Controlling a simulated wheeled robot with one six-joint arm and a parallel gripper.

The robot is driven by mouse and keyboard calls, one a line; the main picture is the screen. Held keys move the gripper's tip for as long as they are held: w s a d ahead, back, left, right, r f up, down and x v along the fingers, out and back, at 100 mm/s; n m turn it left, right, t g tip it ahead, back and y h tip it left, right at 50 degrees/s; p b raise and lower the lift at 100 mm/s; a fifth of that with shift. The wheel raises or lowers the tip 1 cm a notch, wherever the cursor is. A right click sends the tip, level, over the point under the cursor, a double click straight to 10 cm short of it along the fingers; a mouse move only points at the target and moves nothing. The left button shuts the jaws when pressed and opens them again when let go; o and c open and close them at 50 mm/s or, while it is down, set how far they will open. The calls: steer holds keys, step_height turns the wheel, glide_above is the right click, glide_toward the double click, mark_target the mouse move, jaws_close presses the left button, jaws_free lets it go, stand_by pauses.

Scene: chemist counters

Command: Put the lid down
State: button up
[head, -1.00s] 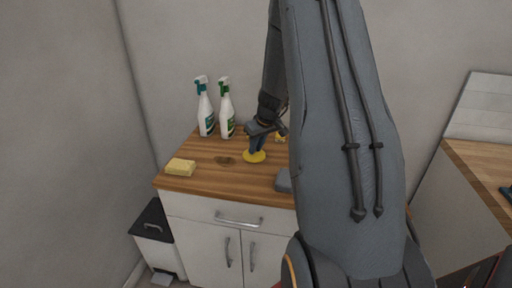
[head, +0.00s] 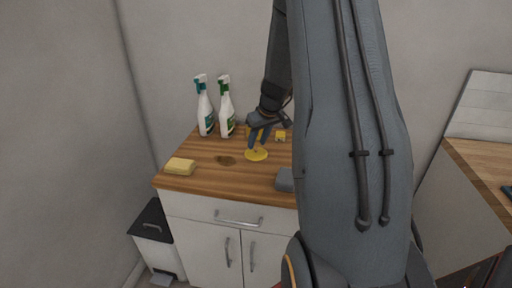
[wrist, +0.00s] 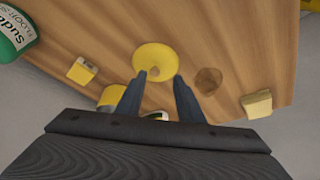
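The lid is a flat round yellow disc (head: 256,155) lying on the wooden counter top. In the wrist view the lid (wrist: 155,52) lies flat with a small knob near its lower edge, between and just beyond the fingertips. My gripper (head: 259,144) is just above the lid, its two blue-grey fingers spread apart. In the wrist view my gripper (wrist: 158,76) is open with nothing held between the fingers.
Two white spray bottles (head: 206,112) (head: 226,113) stand at the back left. A yellow sponge (head: 180,166) lies at the left front and a brown stain (head: 226,160) left of the lid. A small yellow object (head: 279,135) and a grey object (head: 285,180) are nearby.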

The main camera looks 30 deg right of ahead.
steer(key=b+v, duration=0.2)
steer(key=v, duration=0.6)
steer(key=s+a+f+g, duration=0.1)
steer(key=s+a, duration=0.4)
steer(key=a, duration=0.4)
steer(key=s+a+f+g, duration=0.15)
steer(key=s+a, duration=0.25)
steer(key=a, duration=0.6)
steer(key=s+a+f, duration=0.2)
steer(key=s+a, duration=0.6)
steer(key=s, duration=0.3)
steer(key=shift+s+a+f+g, duration=0.35)
steer(key=shift+f+g, duration=0.05)
steer(key=shift+g, duration=0.05)
